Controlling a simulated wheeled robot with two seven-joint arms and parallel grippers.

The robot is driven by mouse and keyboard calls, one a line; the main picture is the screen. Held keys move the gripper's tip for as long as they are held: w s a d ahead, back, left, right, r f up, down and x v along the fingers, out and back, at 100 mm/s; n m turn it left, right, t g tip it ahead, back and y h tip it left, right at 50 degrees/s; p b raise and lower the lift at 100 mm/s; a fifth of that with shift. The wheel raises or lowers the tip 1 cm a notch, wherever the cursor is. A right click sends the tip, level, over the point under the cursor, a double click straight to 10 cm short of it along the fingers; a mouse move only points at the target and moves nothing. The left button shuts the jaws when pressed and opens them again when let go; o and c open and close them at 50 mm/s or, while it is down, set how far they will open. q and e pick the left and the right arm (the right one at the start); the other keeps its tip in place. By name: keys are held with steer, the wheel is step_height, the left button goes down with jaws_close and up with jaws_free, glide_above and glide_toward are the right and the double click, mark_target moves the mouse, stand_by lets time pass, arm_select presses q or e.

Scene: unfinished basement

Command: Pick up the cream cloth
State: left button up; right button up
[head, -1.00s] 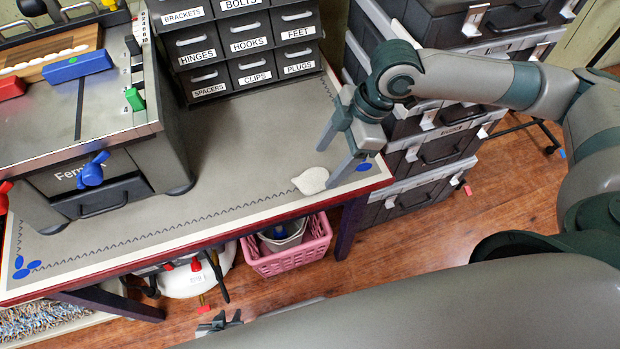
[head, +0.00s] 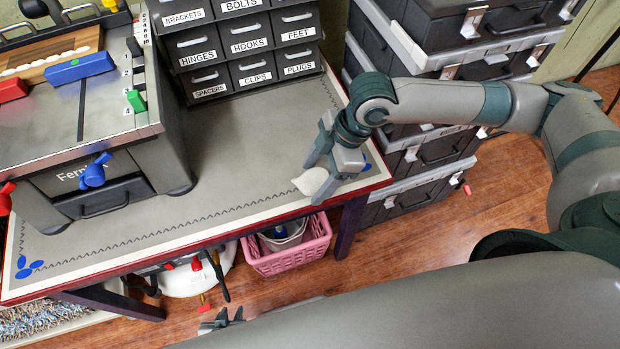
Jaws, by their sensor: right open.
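The cream cloth (head: 309,182) is a small pale crumpled piece lying near the front right corner of the workbench top (head: 235,180). My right gripper (head: 321,178) is open and low over the bench, with its fingers reaching the cloth from the right. One finger is on the far side of the cloth and the other partly covers its right part. I cannot tell whether they touch it. My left gripper (head: 222,321) shows only as a small dark part at the bottom, mostly hidden behind my own arm; its opening cannot be made out.
A grey drawer cabinet (head: 246,71) stands at the back of the bench, and a grey machine (head: 105,178) at the left. Stacked dark cases (head: 428,158) stand right of the bench. A pink basket (head: 287,262) is below the front edge. The bench middle is clear.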

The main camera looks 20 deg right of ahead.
steer(key=shift+f, duration=0.1)
stand_by(0.3)
steer(key=shift+c, duration=0.6)
steer(key=c, duration=1)
steer(key=shift+o, duration=0.2)
